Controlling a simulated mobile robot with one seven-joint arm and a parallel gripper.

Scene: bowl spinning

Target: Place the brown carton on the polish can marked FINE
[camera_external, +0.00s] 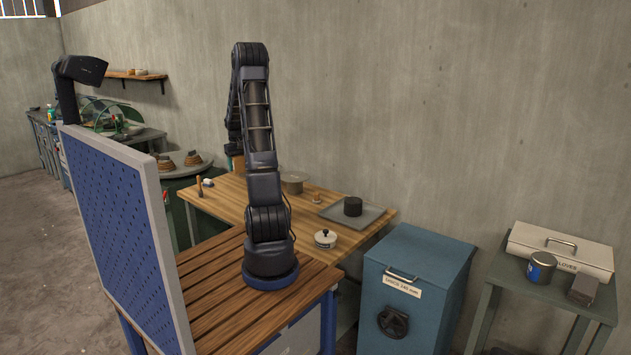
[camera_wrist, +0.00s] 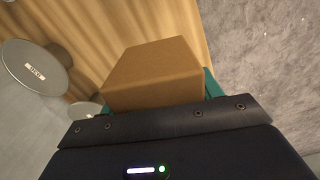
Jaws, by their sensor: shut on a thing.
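The brown carton (camera_wrist: 152,72) is in my gripper (camera_wrist: 160,100) in the wrist view. A teal finger shows along the carton's right side; the other finger is mostly hidden. In the external view, my gripper (camera_external: 235,150) is partly hidden behind my arm, above the far part of the wooden table. A round can with a grey lid (camera_wrist: 35,68) is left of the carton in the wrist view, apart from it. Its lid lettering is too small to read. In the external view, a grey-topped round can (camera_external: 293,183) stands right of my arm; no FINE mark is readable.
A tray (camera_external: 372,216) with a dark round block (camera_external: 353,206) lies on the wooden table (camera_external: 215,201). A lidded white pot (camera_external: 325,239) and a small knobbed item (camera_external: 316,198) stand nearby. A blue cabinet (camera_external: 417,285) adjoins the table. A wall closes the back.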

